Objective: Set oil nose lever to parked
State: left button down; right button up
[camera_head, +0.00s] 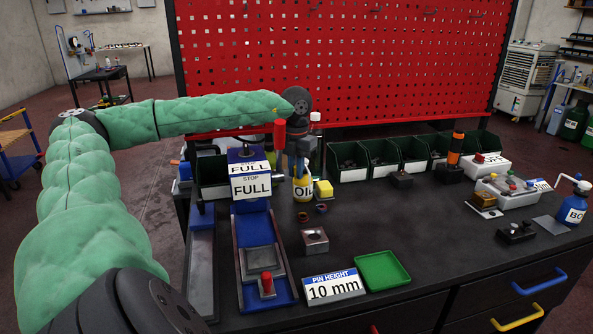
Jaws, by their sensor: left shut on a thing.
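The yellow oil bottle (302,189), labelled OIL, stands upright on the dark table behind its front half. My left gripper (301,160) points down from above and is shut at the top of the bottle. The fingers and wrist cover the bottle's top, so the nose lever and its setting cannot be made out. A red upright handle (279,135) shows just left of the gripper; whether they touch is unclear. My right gripper is not in view.
A blue fixture with STOP FULL signs (250,187) stands left of the bottle. A yellow block (323,189) is close on its right. In front are a metal block (315,241), a PIN HEIGHT sign (334,287) and a green tray (382,270). The table's middle right is clear.

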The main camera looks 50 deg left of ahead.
pick_arm(q)
jog(key=c, duration=1.7)
grip_release()
jog(key=shift+a, duration=0.1)
jog(key=shift+r, duration=0.1)
